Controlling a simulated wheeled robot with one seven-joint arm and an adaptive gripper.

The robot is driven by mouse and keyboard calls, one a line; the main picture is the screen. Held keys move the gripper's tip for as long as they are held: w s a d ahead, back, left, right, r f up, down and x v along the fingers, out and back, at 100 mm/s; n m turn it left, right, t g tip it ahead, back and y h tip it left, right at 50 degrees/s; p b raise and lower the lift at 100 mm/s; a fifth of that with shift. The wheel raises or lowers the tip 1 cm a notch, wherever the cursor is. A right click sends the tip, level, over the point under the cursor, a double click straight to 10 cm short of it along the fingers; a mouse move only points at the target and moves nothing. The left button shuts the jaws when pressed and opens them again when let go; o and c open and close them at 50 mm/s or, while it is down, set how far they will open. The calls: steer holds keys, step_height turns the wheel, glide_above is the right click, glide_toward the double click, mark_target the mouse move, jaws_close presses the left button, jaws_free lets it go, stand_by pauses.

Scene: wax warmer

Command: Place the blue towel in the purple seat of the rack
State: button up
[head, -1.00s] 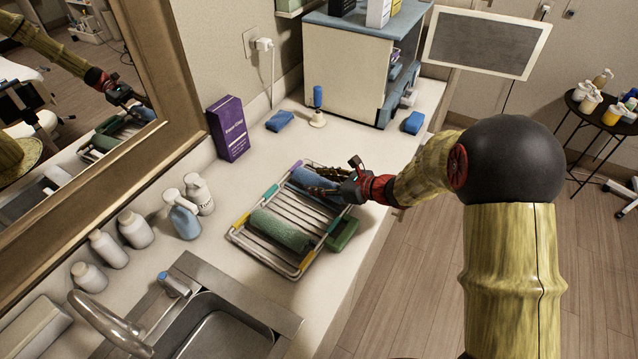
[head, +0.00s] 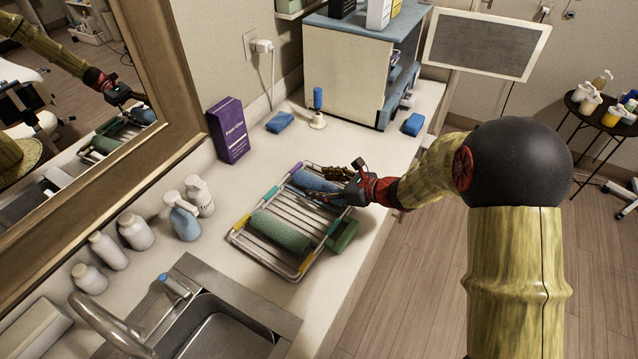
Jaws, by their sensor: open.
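The blue towel (head: 308,181) is a rolled towel lying at the far end of the wire rack (head: 262,262), beside the purple mark (head: 297,167) on the rack's left rail. It appears to rest in that purple seat; its right end is partly hidden by my gripper. My gripper (head: 322,183) is open at the towel's right end, its dark fingers spread to either side of the towel. I cannot tell whether they touch it. A green rolled towel (head: 280,231) lies in the near part of the rack.
A dark green block (head: 342,236) lies against the rack's right side. A purple box (head: 228,131), blue sponge (head: 280,122) and several bottles (head: 184,218) stand along the mirror side. The sink (head: 215,325) is in front.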

steer(key=p+v, duration=0.2)
steer(key=v, duration=0.9)
steer(key=s+a+r+n+g+h, duration=0.1)
steer(key=s+a+r+n+g, duration=0.2)
steer(key=s+r+n, duration=0.35)
steer(key=s+a+r+n+g+h, duration=0.2)
steer(key=s+r+n, duration=0.1)
steer(key=s+n, duration=0.6)
steer(key=s+d+r+n+t+h, duration=0.1)
steer(key=s+d+r+n+h, duration=0.2)
steer(key=s+d+n, duration=0.2)
steer(key=s+d+r+n+t+h, duration=0.1)
steer(key=s+d+r+n+h, duration=0.2)
steer(key=s, duration=0.4)
steer(key=shift+s+d+r+n+h, duration=0.4)
steer(key=shift+d+n, duration=0.5)
steer(key=shift+n, duration=0.35)
